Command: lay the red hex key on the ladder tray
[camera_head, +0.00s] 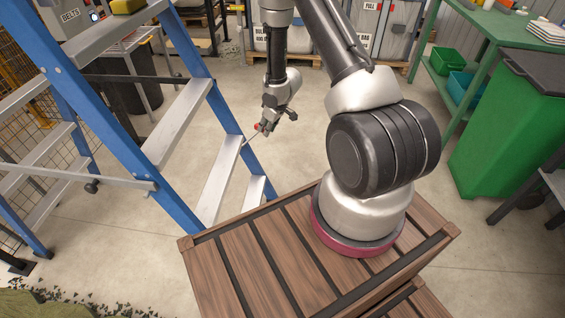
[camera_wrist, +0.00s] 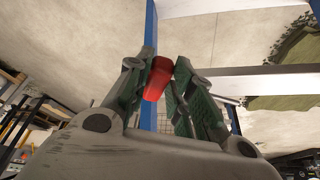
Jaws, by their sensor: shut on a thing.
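The red hex key (camera_head: 257,126) is in my gripper (camera_head: 265,126), which hangs in the air just right of the blue ladder's lower steps in the head view. A thin part of the key seems to point down and left. In the wrist view the red key (camera_wrist: 158,78) sits between the two green-padded fingers of my gripper (camera_wrist: 162,80), which are shut on it. The ladder tray (camera_head: 108,28) appears to be the grey platform high on the ladder at the upper left, cut by the picture edge.
A yellow object (camera_head: 128,6) lies on that platform. The blue ladder (camera_head: 188,55) with grey steps stands close left of my gripper. A green bin (camera_head: 508,135) and green bench (camera_head: 480,22) stand at right. The floor between is clear.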

